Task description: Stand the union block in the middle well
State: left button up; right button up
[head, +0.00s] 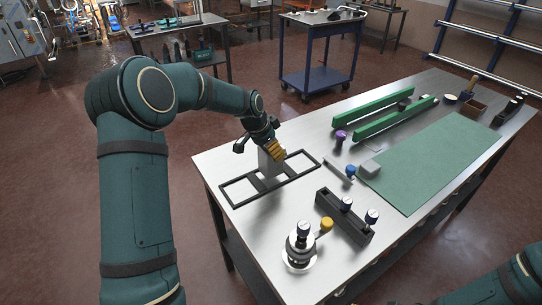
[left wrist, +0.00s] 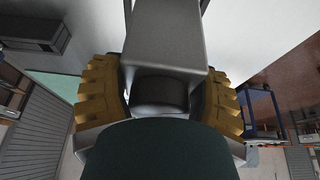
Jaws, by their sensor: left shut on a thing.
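The union block (head: 267,163) is a plain grey block, upright in the head view at the middle of a flat dark frame with wells (head: 277,187). My left gripper (head: 275,150) is shut on its upper part. In the left wrist view the block (left wrist: 165,45) lies between the yellow ridged fingers of my left gripper (left wrist: 165,95). The left and right wells look empty. The block hides most of the middle well, and I cannot tell whether its foot is inside or just above. My right gripper is not in view.
A dark holder with blue-topped knobs (head: 343,217) and a round fixture (head: 300,248) stand at the front of the metal table. A small grey block (head: 370,170), a purple knob (head: 340,137) and a green mat (head: 425,165) lie to the right. Bare tabletop surrounds the frame.

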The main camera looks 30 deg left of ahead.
pick_arm(q)
notch_tip(320, 180, down, 2)
jog(key=shift+f, duration=0.15)
jog(key=o, duration=1.4)
jog(key=p+v, duration=0.1)
jog(key=v, duration=1.1)
